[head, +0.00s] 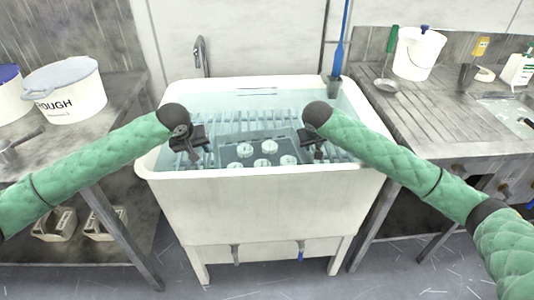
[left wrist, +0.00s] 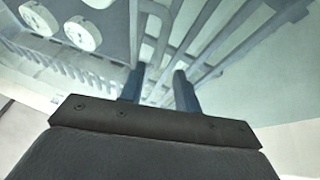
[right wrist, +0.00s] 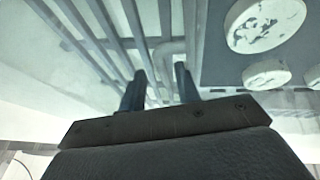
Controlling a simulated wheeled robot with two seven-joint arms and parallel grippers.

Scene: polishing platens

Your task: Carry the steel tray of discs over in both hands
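The grey steel tray (head: 228,155) sits low in the white sink on a barred rack (head: 215,122), with several round white discs (head: 270,146) on it. My left gripper (head: 191,152) is over the sink, left of the tray. In the left wrist view its fingers (left wrist: 158,82) are apart, with a bent handle bar (left wrist: 152,8) at the tray's edge just beyond them. My right gripper (head: 319,153) is over the sink at the tray's right side. In the right wrist view its fingers (right wrist: 160,82) are apart near a similar handle bar (right wrist: 168,48). I cannot tell whether either handle lies between the fingers.
The sink (head: 260,205) has raised walls around the tray, and a tap (head: 201,55) stands behind it. A blue-handled brush (head: 340,45) is at its back right corner. Worktops flank it, with a ROUGH tub (head: 68,95) left and a white bucket (head: 417,55) right.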

